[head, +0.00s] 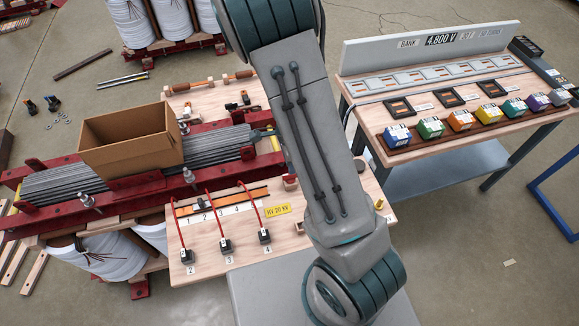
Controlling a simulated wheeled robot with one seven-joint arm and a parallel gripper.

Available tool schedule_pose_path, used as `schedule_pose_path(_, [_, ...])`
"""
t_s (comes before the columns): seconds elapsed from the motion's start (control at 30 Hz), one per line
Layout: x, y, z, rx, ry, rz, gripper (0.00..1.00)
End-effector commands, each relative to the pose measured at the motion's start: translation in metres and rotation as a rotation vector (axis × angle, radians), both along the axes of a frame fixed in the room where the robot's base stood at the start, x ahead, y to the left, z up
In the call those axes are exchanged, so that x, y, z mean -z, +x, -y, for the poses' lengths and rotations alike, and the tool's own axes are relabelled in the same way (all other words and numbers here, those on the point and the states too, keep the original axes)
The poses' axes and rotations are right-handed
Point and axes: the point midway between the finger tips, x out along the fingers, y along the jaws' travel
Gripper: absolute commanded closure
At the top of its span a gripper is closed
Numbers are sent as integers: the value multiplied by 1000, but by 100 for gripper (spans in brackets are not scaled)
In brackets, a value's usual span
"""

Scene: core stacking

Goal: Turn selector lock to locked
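I cannot pick out the selector lock for certain. The wooden board (215,262) carries a strip marked 1 to 4, with red leads running to black numbered blocks (226,246). A yellow HV 20 kV label (277,210) lies beside them. A small reddish block (290,183) and a small yellow part (379,204) sit on either side of my arm; neither is clear enough to name. My arm crosses the middle of the head view and hides part of the board. My gripper is outside the view.
A cardboard box (130,140) stands on the stacked grey steel sheets (65,182) in a red frame (40,222). At right, a bench (470,135) holds a row of coloured blocks (430,127) and a bank display (440,40). Open floor lies at lower right.

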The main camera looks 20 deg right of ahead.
Motion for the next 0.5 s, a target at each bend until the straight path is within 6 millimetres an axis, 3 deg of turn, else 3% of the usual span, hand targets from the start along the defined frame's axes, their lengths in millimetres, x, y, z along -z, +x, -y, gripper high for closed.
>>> schedule_pose_path(0.03, [-17,1,-1,-4,1,5,66])
schedule_pose_path(0.2, [-51,1,-1,-2,1,4,66])
schedule_pose_path(0.5, [-76,0,0,-1,0,1,66])
